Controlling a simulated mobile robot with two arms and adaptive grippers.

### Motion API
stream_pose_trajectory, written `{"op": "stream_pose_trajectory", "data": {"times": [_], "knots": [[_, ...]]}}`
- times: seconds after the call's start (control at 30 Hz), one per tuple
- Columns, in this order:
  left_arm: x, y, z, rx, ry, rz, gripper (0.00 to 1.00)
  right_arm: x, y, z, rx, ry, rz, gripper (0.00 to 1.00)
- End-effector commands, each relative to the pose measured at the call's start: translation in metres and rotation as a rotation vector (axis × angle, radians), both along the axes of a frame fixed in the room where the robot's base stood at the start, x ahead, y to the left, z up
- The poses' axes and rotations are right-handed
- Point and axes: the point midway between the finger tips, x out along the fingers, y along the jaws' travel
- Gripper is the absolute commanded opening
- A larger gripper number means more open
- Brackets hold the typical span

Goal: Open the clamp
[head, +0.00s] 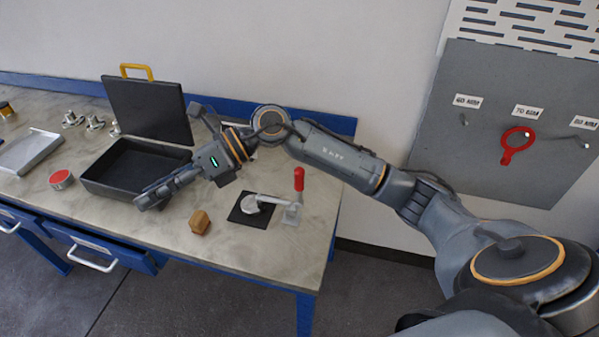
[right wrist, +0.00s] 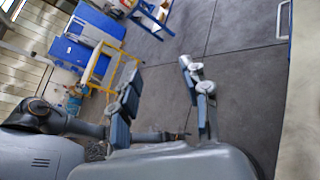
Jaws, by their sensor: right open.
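The clamp (head: 290,208) stands near the right end of the bench in the head view, with its red handle (head: 299,179) upright. Its arm reaches left over a pale round part on a black square plate (head: 239,214), and its tip appears to rest on that part. My right gripper (head: 150,196) is to the left of the clamp, above the bench by the open black case, pointing left and away from the clamp. In the right wrist view its two fingers (right wrist: 163,84) are spread apart with nothing between them. My left gripper is not in view.
An open black case (head: 120,160) with a yellow handle stands behind the gripper. A small tan block (head: 200,222) lies left of the plate. A red-topped tin (head: 61,179) and a metal tray (head: 28,152) are farther left. A grey panel (head: 510,130) with a red tool hangs at right.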

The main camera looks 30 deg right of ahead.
Motion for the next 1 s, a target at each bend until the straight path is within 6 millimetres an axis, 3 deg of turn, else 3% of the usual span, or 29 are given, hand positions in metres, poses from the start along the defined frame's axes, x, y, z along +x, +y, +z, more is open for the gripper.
{"op": "stream_pose_trajectory", "data": {"times": [0.17, 0.2, 0.4, 0.5, 0.6, 0.73, 1.0], "knots": [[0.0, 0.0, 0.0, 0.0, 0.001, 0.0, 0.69, 0.021, -0.087, -0.038, -0.533, -0.105, 0.096, 0.46], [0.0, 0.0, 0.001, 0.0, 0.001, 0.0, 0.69, 0.025, -0.113, -0.042, -0.649, -0.105, 0.105, 0.46], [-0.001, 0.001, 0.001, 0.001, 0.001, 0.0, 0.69, 0.033, -0.237, -0.029, -1.109, -0.027, 0.099, 0.46], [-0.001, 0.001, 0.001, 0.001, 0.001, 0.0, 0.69, 0.029, -0.275, -0.017, -1.235, 0.025, 0.086, 0.46], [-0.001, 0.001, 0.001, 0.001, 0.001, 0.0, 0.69, 0.025, -0.295, -0.01, -1.297, 0.06, 0.077, 0.46], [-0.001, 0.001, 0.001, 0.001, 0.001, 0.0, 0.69, 0.023, -0.3, -0.014, -1.315, 0.072, 0.078, 0.46], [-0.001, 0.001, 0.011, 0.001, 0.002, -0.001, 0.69, 0.022, -0.3, -0.054, -1.314, 0.075, 0.082, 0.46]]}}
